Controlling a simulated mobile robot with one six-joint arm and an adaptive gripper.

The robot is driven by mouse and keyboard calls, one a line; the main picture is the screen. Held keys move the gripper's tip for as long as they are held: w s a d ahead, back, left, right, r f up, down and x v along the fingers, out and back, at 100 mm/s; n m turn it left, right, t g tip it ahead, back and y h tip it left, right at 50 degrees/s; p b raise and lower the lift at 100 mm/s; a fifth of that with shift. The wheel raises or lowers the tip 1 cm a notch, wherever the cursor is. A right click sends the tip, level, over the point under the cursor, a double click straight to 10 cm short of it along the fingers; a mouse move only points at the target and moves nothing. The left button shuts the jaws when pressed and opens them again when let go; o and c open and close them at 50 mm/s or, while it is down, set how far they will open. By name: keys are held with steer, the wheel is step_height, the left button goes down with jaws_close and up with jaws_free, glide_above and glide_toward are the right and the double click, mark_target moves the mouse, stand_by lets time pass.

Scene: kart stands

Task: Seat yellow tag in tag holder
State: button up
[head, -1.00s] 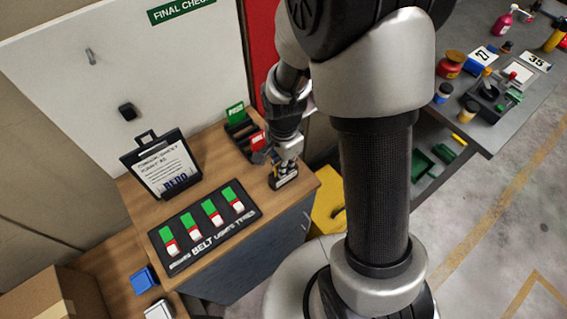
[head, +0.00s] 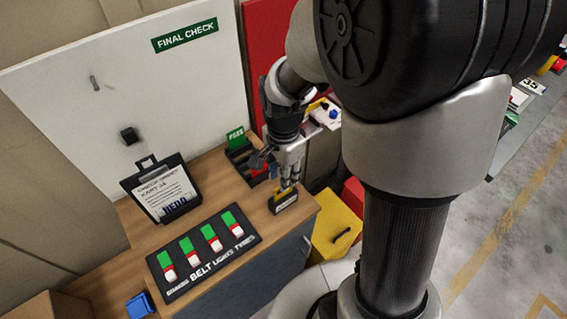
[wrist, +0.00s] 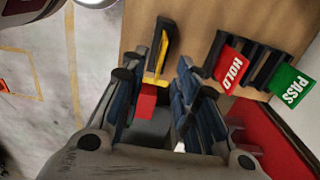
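The small black tag holder (head: 284,203) with a pale label stands at the right front corner of the wooden desk top. The yellow tag (wrist: 154,76) shows as a thin edge-on strip along the holder (wrist: 166,28) in the wrist view; it looks upright in the slot, but full seating cannot be judged. My gripper (head: 289,182) points down just above the holder. In the wrist view its fingers (wrist: 155,80) are spread, with visible gaps beside the tag. The fingers partly hide the tag in the head view.
A black rack (head: 238,154) with a green PASS tag (head: 236,137) and red HOLD tag (wrist: 231,70) stands behind the gripper. A switch panel (head: 205,255) and clipboard (head: 162,190) are left. A yellow box (head: 335,228) is beyond the desk's right edge.

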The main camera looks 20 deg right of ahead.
steer(key=shift+r, duration=2.3)
